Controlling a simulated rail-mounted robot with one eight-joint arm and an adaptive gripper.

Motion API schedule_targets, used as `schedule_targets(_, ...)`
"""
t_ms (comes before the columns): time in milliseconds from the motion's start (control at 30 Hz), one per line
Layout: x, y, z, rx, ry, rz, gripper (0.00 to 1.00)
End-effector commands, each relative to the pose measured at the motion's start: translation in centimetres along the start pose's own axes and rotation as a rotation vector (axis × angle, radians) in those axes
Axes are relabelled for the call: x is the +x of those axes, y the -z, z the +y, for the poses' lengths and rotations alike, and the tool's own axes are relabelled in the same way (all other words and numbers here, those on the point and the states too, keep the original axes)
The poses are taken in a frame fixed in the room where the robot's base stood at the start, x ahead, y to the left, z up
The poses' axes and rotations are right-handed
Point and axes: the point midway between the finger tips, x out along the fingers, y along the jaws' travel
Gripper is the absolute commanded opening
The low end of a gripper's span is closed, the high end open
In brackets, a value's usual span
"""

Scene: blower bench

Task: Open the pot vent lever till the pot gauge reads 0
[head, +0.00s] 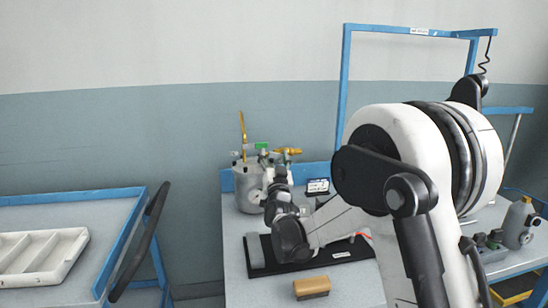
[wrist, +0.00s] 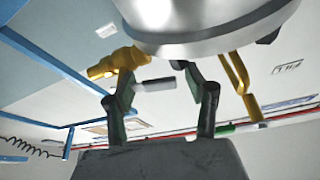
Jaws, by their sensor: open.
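The steel pot (head: 247,190) stands at the back left of the bench. A tall yellow lever (head: 242,128) rises above its lid, with a green part (head: 262,146) and a brass-yellow fitting (head: 290,151) to its right. My gripper (head: 277,172) is in front of the pot's right side. In the wrist view, the pot (wrist: 205,25) fills the top. My open fingers (wrist: 162,84) have a small grey cylinder (wrist: 156,85) showing between them; contact is unclear. The yellow fitting (wrist: 117,62) is left of it, a yellow lever (wrist: 240,85) right. I cannot make out a gauge reading.
A small dark display (head: 317,186) stands right of the pot. A black mat (head: 258,262) and a tan block (head: 311,287) lie in front. A blue frame (head: 345,95) rises behind. A side table with a white tray (head: 40,255) is at left.

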Motion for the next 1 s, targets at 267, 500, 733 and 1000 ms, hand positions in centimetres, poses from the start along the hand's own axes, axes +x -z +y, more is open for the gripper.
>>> schedule_targets(267, 0.02, 0.01, 0.01, 0.000, 0.000, 0.000, 0.42)
schedule_targets(500, 0.01, 0.01, 0.01, 0.000, 0.000, 0.000, 0.10)
schedule_targets(733, -0.04, -0.10, 0.04, -0.018, 0.007, 0.000, 0.00)
schedule_targets(1000, -0.34, -0.80, 0.22, -0.164, 0.067, 0.000, 0.00)
